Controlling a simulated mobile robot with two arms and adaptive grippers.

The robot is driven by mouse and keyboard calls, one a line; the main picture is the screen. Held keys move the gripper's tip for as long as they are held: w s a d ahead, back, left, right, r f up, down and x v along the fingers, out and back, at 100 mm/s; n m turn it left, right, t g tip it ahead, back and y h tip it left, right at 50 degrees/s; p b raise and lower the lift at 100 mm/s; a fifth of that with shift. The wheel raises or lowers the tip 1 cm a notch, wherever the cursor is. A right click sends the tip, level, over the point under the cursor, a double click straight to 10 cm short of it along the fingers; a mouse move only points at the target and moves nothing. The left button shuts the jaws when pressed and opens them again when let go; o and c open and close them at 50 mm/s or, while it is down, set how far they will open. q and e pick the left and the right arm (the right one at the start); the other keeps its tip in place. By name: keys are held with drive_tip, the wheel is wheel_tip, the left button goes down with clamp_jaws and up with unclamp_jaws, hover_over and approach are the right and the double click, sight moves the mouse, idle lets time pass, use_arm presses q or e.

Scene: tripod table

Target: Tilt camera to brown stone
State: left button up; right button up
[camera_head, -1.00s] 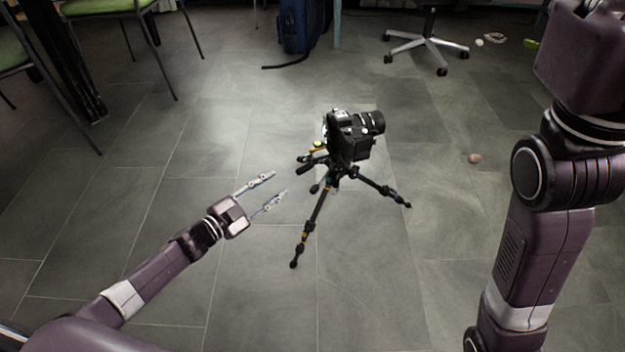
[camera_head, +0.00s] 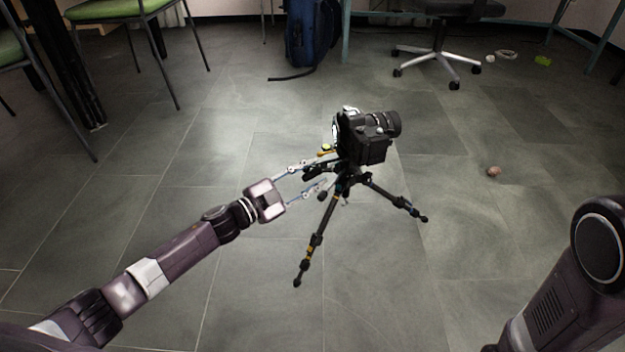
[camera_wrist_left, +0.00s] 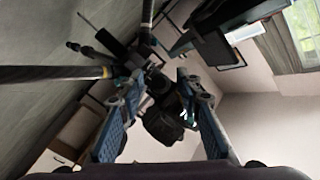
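A black camera (camera_head: 366,140) sits on a small black tripod (camera_head: 318,238) on the floor, its lens facing right in the head view. The brown stone (camera_head: 494,171) lies on the floor to the right of the tripod. My left gripper (camera_head: 328,171) is open at the left side of the tripod head, just below the camera. In the left wrist view its two blue fingers (camera_wrist_left: 160,83) stand apart, with the camera (camera_wrist_left: 163,120) showing between them. I cannot tell whether a finger touches the tripod's handle. My right gripper is out of view.
A blue bag (camera_head: 308,38) and an office chair base (camera_head: 440,62) stand at the back. Green chairs (camera_head: 112,10) are at the upper left. A green item (camera_head: 543,61) lies at the upper right. The floor around the tripod is clear.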

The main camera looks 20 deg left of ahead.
use_arm(q)
drive_tip(key=shift+w+d, duration=0.1)
drive_tip(key=shift+w, duration=0.05)
drive_tip(key=shift+c, duration=0.3)
clamp_jaws()
